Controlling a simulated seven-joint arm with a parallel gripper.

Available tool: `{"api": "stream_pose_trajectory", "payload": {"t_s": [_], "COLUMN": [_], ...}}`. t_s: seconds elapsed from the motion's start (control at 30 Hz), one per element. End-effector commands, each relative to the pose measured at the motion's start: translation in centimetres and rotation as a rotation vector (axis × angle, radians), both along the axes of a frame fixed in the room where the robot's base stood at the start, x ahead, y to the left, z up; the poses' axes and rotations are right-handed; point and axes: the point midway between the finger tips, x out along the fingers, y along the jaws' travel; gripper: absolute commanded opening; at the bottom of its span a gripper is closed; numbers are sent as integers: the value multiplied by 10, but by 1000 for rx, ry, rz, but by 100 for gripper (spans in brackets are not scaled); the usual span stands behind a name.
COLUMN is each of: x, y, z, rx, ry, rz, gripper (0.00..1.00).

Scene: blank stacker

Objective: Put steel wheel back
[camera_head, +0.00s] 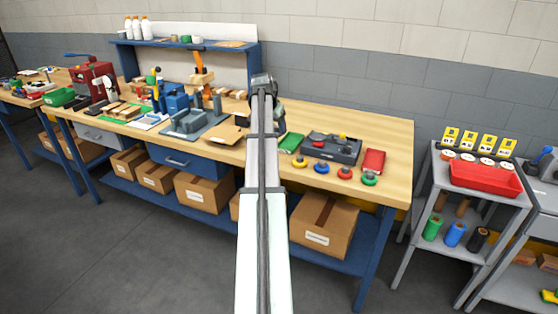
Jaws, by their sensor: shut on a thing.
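My arm reaches up from the bottom centre over the wooden workbench (393,145). My gripper (279,116) is mostly hidden behind my own wrist, above the bench. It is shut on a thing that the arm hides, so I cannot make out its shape. I cannot pick out a steel wheel for certain. Several small round pieces with coloured rims lie along the front right of the bench: a yellow one (300,162), a red one (345,172) and a green one (369,178). Several pale discs (487,161) sit below yellow cards on the grey cart (440,172).
A dark grey tray (318,151) with tools, a green pad (291,143) and a red box (374,161) lie right of my gripper. A grey fixture (190,127) stands to the left. A red bin (486,180) is on the cart. The bench's right end is clear.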

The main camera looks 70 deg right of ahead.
Motion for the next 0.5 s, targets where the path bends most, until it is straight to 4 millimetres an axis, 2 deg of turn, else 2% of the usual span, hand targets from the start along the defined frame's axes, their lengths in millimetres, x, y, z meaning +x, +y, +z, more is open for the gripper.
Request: {"api": "stream_pose_trajectory", "payload": {"t_s": [0.03,0.1,0.37,0.5], "x": [-8,-12,-15,-15], "y": [9,11,11,12], "z": [-2,-2,-3,-13], "rx": [-1,-2,-1,-1], "ry": [0,0,0,-1], "rz": [-42,-98,-233,-248], "gripper": [12,12,12,12]}}
